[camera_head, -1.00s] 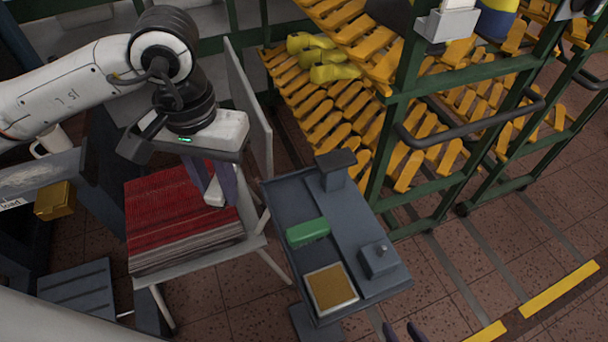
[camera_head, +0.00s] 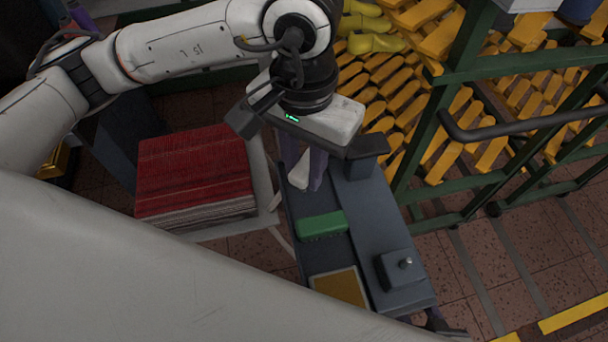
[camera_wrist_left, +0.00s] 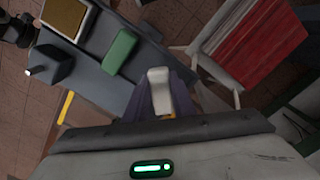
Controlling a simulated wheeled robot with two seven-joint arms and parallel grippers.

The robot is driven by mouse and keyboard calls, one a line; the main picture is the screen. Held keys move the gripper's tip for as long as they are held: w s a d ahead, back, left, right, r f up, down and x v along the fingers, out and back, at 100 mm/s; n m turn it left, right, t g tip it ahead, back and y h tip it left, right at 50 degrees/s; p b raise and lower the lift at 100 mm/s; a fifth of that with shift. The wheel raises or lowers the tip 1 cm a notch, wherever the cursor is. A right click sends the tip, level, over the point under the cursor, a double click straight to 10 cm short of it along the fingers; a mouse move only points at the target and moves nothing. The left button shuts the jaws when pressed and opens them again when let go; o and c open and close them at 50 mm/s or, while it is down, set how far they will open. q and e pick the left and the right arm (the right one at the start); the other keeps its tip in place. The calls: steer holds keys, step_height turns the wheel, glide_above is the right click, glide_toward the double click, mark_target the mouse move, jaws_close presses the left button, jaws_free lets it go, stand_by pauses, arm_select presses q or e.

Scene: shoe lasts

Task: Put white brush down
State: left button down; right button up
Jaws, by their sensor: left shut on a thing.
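The white brush (camera_head: 300,172) is between the purple fingers of my left gripper (camera_head: 305,180), which is shut on it. In the head view the brush shows over the far left part of the grey-blue trolley top (camera_head: 365,225), beyond the green brush (camera_head: 322,225). In the left wrist view the white brush (camera_wrist_left: 160,92) points toward the trolley edge, near the green brush (camera_wrist_left: 119,51). I cannot tell whether it touches the top.
A framed tan pad (camera_head: 340,287) and a grey block with a knob (camera_head: 400,268) are on the trolley. A dark raised post (camera_head: 362,158) stands at its far end. A red stack (camera_head: 195,172) sits on a chair at left. A green rack (camera_head: 460,75) stands behind.

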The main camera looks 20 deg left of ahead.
mark_target(304, 180)
arm_select(q)
step_height(304, 180, down, 3)
steer(key=shift+f, duration=0.1)
steer(key=shift+f+b, duration=0.15)
steer(key=shift+b, duration=0.15)
steer(key=c, duration=1.8)
jaws_free()
steer(key=shift+o, duration=0.2)
